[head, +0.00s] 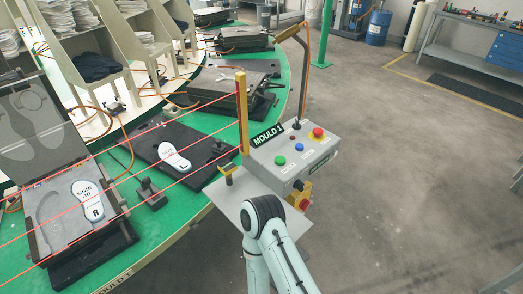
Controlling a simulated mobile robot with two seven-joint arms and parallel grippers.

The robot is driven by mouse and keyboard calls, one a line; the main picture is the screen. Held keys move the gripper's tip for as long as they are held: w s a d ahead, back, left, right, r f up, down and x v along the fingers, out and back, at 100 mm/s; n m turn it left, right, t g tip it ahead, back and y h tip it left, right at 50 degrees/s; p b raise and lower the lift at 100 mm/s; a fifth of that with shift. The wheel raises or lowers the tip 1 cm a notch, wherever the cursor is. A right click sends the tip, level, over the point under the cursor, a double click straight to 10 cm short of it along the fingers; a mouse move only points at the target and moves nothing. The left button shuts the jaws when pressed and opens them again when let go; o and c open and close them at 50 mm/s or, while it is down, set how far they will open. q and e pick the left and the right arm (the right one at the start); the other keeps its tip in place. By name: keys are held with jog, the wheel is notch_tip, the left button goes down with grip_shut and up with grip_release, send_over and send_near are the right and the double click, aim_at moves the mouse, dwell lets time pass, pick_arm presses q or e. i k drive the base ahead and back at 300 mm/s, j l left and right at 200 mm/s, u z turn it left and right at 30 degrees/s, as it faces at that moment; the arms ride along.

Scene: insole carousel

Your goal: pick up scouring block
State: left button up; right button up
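I cannot make out the scouring block for certain. A small item with a yellowish top and dark stem (227,173) stands at the left corner of the grey metal plate (229,203) beside the control box; it is too small to identify. One of my arms rises from the bottom centre and covers part of this plate.
The grey control box (292,157) with coloured buttons stands behind my arm. At left, the green carousel (183,208) carries an open mould (75,243) and a dark plate (150,146) with white insoles. Red beams cross above it. The floor at right is clear.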

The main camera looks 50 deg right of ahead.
aim_at(220, 148)
jog(key=i+z, duration=0.1)
jog(key=z, duration=0.3)
jog(key=i+z, duration=0.1)
jog(key=z, duration=0.25)
jog(key=i+z, duration=0.1)
jog(key=z, duration=0.3)
jog(key=k+l+u, duration=0.1)
jog(key=u, duration=0.35)
jog(key=k+u, duration=0.2)
jog(key=u, duration=0.25)
jog(key=i+u, duration=0.1)
jog(key=i, duration=0.3)
jog(key=k, duration=0.4)
jog(key=i+z, duration=0.15)
jog(key=z, duration=0.25)
jog(key=i+z, duration=0.1)
jog(key=z, duration=0.35)
jog(key=i+j+z, duration=0.1)
jog(key=z, duration=0.3)
